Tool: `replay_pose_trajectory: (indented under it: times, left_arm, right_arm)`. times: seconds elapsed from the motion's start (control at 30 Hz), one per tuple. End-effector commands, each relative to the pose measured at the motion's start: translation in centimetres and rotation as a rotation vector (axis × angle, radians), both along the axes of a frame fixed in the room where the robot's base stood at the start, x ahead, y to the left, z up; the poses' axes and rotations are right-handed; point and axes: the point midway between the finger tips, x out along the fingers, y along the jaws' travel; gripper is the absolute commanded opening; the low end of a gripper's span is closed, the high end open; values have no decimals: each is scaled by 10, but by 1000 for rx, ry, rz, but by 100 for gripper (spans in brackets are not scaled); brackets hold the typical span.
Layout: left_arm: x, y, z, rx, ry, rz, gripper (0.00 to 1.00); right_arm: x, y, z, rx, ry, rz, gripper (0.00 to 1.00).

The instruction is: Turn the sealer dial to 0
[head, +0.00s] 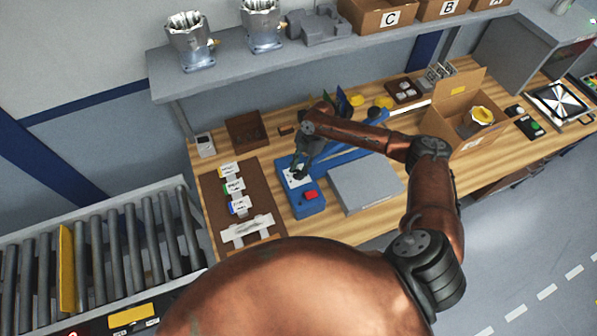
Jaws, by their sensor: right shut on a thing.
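The blue sealer (307,207) stands on the wooden workbench, with a red button (311,195) near its front end and a long blue arm reaching back to the right. A white dial plate (292,181) is on its top, behind the button. My right gripper (299,174) points down onto this plate and is shut on the small dark dial there. The fingers largely cover the dial, and its pointer and numbers are too small to read. My left gripper is not in view.
A grey flat block (364,185) sits right of the sealer. A brown mat (212,193) with several tagged pieces lies to the left. An open cardboard box (450,124) stands at right. A shelf (330,50) with metal housings and lettered boxes runs above. A roller conveyor (110,240) is at lower left.

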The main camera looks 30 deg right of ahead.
Motion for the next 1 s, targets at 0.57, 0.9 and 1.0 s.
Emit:
replay_pose_trajectory:
  times: [0.57, 0.9, 1.0]
  left_arm:
    - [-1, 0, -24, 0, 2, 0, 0]
    - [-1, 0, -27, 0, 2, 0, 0]
    - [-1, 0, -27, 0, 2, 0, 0]
  right_arm:
    - [3, 2, -1, 1, -3, 387, 1]
    - [3, 2, 0, 0, -2, 442, 1]
    - [3, 2, 0, 0, -2, 444, 1]
